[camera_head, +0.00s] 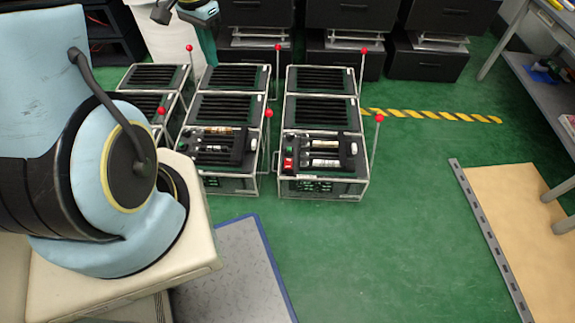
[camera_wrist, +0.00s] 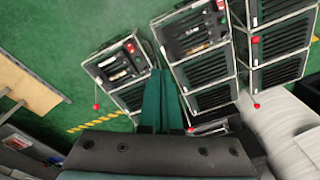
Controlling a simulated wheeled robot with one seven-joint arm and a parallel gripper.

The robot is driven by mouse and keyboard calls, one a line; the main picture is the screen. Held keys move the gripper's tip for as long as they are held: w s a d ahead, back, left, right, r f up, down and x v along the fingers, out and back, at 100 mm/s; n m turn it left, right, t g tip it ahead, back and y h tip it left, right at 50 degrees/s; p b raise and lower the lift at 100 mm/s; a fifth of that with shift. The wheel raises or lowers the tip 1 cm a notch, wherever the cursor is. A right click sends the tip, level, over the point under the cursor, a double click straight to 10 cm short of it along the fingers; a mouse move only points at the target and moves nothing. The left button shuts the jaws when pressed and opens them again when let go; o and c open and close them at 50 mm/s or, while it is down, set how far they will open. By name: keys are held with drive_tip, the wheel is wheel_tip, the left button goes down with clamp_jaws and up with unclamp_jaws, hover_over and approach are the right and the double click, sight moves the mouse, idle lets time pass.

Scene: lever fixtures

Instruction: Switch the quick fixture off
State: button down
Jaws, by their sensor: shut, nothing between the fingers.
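Several lever fixtures stand in rows on the green floor: a front right one (camera_head: 322,165), a front middle one (camera_head: 222,160) and others behind. Each visible lever is a thin rod with a red ball knob, such as the front right knob (camera_head: 379,118), the front middle knob (camera_head: 269,114) and the back right knob (camera_head: 364,51). These rods point upward in the head view. I cannot tell which is the quick fixture. My gripper (camera_wrist: 162,75) is shut and empty, its green fingers over the fixtures in the wrist view. A fixture (camera_wrist: 122,72) with a red knob (camera_wrist: 96,107) lies left of the fingers.
Black drawer cabinets (camera_head: 347,15) stand behind the fixtures. Yellow-black tape (camera_head: 430,115) marks the floor to their right. Open green floor (camera_head: 400,230) lies in front and to the right. A workbench (camera_head: 545,90) and a tan board (camera_head: 515,220) are at the right.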

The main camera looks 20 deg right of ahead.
drive_tip(key=d+f+m+b, duration=0.3)
drive_tip(key=d+f+b, duration=0.15)
drive_tip(key=f, duration=0.35)
drive_tip(key=d+f+m+b, duration=0.3)
drive_tip(key=d+f+b, duration=0.15)
drive_tip(key=f, duration=0.45)
drive_tip(key=m+b, duration=0.6)
drive_tip(key=b, duration=0.4)
hover_over(287, 161)
wheel_tip(287, 161, down, 15)
drive_tip(key=shift+f+g, duration=0.15)
drive_tip(key=shift+g, duration=0.25)
drive_tip(key=shift+d, duration=0.1)
wheel_tip(287, 161, down, 14)
drive_tip(key=b, duration=0.6)
